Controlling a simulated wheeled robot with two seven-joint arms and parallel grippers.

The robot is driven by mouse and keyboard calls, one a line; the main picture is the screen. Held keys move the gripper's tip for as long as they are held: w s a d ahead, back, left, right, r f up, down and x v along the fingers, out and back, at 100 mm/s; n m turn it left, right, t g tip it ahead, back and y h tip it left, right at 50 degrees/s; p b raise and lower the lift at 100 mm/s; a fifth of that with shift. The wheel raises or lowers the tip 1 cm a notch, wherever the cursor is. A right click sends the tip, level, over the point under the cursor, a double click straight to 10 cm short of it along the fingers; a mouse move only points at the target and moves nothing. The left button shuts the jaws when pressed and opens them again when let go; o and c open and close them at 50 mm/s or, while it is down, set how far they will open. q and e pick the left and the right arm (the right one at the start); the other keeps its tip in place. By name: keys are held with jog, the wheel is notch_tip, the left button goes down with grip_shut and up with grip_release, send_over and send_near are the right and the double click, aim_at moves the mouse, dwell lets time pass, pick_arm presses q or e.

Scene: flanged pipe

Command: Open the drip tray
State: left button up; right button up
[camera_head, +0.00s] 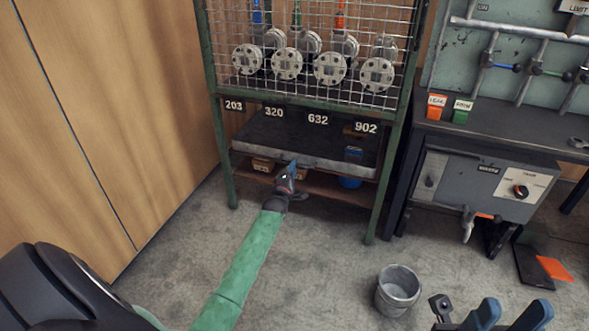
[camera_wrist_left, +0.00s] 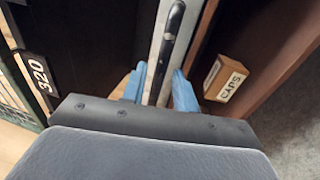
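The drip tray (camera_head: 262,155) is a dark, shallow tray with a grey front lip, low in the green rack under the number labels. My left gripper (camera_head: 289,168) is at the middle of its front lip. In the left wrist view the two blue fingers (camera_wrist_left: 160,88) lie on either side of the grey lip (camera_wrist_left: 163,45), close against it, and appear shut on it.
Flanged pipes (camera_head: 330,68) stand behind the rack's wire mesh. A lower shelf (camera_head: 330,188) holds small boxes, one marked CAPS (camera_wrist_left: 225,82), and a blue container (camera_head: 349,182). A bucket (camera_head: 398,290) stands on the floor at right. The floor before the rack is otherwise clear.

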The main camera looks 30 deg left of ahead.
pick_arm(q)
jog(key=shift+x, duration=0.85)
grip_shut()
